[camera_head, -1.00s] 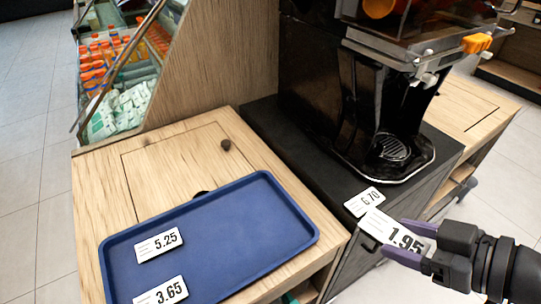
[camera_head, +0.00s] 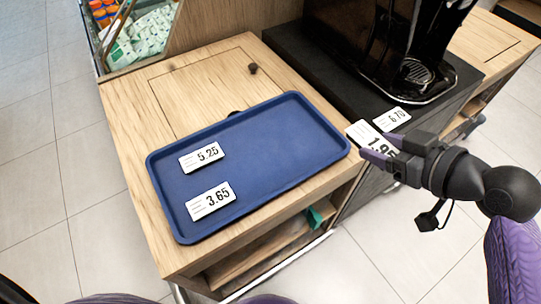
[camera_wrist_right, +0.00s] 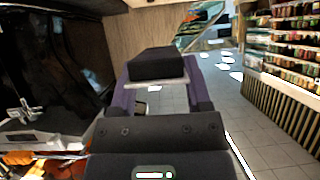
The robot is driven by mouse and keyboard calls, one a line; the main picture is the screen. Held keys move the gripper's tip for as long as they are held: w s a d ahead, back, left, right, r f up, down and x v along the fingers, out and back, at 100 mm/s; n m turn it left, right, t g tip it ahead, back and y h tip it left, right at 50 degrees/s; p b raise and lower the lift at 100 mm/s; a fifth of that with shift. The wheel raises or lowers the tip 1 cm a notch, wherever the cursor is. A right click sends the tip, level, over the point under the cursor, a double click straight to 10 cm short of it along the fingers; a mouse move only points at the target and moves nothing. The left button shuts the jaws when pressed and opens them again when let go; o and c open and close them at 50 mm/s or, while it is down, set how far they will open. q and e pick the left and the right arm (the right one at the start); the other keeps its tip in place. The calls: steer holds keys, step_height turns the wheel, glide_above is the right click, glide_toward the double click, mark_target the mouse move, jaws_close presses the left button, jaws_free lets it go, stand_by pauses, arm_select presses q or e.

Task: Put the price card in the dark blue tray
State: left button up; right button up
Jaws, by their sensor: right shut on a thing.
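The dark blue tray (camera_head: 270,150) lies on the wooden counter in the head view. Two white price cards lie in its left part, one reading 5.25 (camera_head: 202,156) and one reading 3.65 (camera_head: 210,201). My right gripper (camera_head: 385,152) is shut on a white price card reading 1.95 (camera_head: 366,134), just right of the tray's right end. The fingers hide part of this card. Another card, reading 6.70 (camera_head: 391,119), is at the edge of the black counter behind it. My left gripper is out of view.
The black juicer (camera_head: 410,60) stands on a dark counter (camera_head: 300,50) behind the held card. The wooden counter (camera_head: 130,120) has a small dark knob (camera_head: 253,68). The middle and right of the tray are bare. A chilled display (camera_head: 140,35) is at upper left.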

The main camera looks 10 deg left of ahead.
steer(key=a+r+x, duration=0.2)
steer(key=x, duration=1.1)
steer(key=shift+m, duration=0.3)
step_height(320, 180, down, 11)
steer(key=b, duration=0.6)
steer(key=shift+s+d+r, duration=0.1)
steer(key=shift+d+r, duration=0.1)
steer(key=shift+r, duration=0.3)
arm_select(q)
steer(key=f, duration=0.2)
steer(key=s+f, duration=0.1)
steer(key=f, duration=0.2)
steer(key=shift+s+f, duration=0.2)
arm_select(e)
steer(key=shift+f, duration=0.1)
steer(key=o, duration=0.8)
steer(key=shift+f, duration=0.1)
steer(key=o, duration=0.5)
steer(key=shift+c, duration=0.2)
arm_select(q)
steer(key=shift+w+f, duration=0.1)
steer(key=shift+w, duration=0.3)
